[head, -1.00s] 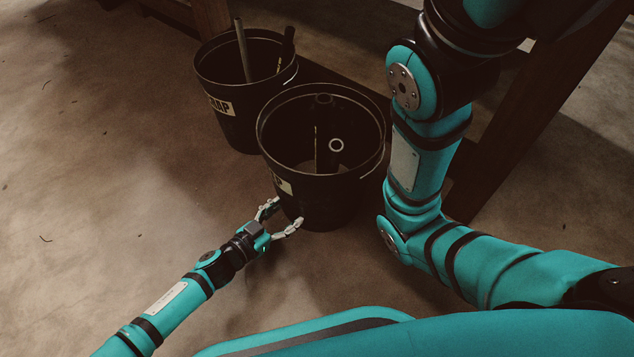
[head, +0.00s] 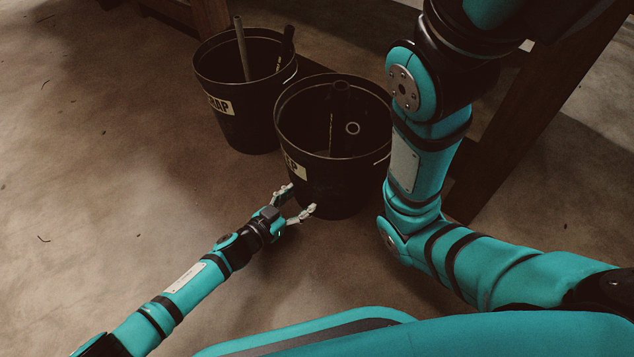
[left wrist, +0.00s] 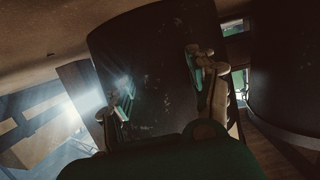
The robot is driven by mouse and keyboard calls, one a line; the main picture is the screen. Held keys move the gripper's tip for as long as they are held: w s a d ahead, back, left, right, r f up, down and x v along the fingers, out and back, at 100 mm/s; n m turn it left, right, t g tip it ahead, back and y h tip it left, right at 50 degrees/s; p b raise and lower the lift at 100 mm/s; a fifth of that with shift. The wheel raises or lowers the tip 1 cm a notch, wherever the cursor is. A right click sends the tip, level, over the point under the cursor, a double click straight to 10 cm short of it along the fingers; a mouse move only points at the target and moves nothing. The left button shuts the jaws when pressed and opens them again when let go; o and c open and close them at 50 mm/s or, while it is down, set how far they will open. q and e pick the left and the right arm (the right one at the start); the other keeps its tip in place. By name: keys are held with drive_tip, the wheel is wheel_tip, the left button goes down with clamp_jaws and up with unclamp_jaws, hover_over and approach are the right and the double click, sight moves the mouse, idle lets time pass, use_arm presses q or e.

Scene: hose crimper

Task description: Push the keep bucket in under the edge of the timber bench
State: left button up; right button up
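The keep bucket (head: 335,185) is black and upright on the floor, its label partly in view with the letter P showing. It holds a few dark tubes. My left gripper (head: 301,198) has its two fingers spread at the bucket's near left side, low down, with nothing between them. In the left wrist view the fingers (left wrist: 160,90) are apart in front of the bucket's dark wall (left wrist: 150,50); contact is hard to tell. The timber bench (head: 500,120) shows as dark legs and beams behind and right. My right arm hides the bucket's right edge; its gripper is out of view.
A second black bucket (head: 245,125), its label ending in RAP, stands behind left, close to the keep bucket, with rods in it. It seems to show at the right of the left wrist view (left wrist: 285,70). The floor at left is clear.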

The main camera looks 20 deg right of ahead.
use_arm(q)
drive_tip(key=shift+w+d+r, duration=0.1)
drive_tip(key=shift+w+d, duration=0.6)
drive_tip(key=shift+d, duration=0.3)
drive_tip(key=shift+f+p+v, duration=0.15)
drive_tip(key=shift+p+v, duration=0.25)
drive_tip(key=shift+v, duration=0.35)
drive_tip(key=shift+f+p+v, duration=0.1)
drive_tip(key=shift+p+v, duration=0.25)
drive_tip(key=shift+v, duration=0.4)
drive_tip(key=shift+s+a+f+p, duration=0.1)
drive_tip(key=shift+s+a+p, duration=0.2)
drive_tip(key=shift+s+a, duration=0.25)
drive_tip(key=shift+s+a+f+p, duration=0.1)
drive_tip(key=shift+s+a+p, duration=0.25)
drive_tip(key=shift+a, duration=0.45)
